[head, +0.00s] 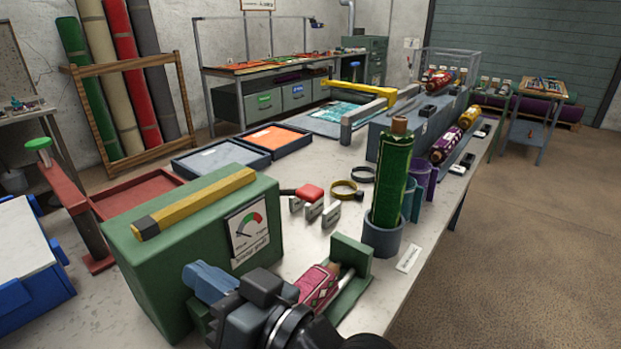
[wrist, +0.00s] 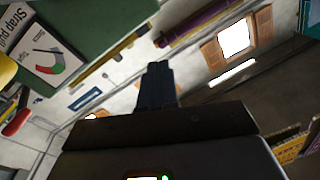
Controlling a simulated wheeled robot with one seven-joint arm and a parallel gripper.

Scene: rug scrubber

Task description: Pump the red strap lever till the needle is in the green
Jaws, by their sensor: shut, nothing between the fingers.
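The green box (head: 190,250) stands on the near left of the table, with a yellow bar along its top. Its front carries a white gauge (head: 247,228) with a dark needle. In the head view the needle looks low on the left, away from the green; the wrist view shows the gauge tilted (wrist: 42,50). A red lever handle (head: 309,192) with a dark rod shows right of the box; a red end also shows in the wrist view (wrist: 16,122). My gripper (wrist: 158,70) is shut and empty, in front of the box below the gauge, apart from the red handle.
A patterned maroon roll (head: 318,285) on a green stand lies close right of my gripper. A green roll (head: 391,180) stands upright in a grey cup. Small pale blocks (head: 314,210) and a yellow ring (head: 345,190) lie near the red handle. Two trays (head: 270,138) are farther back.

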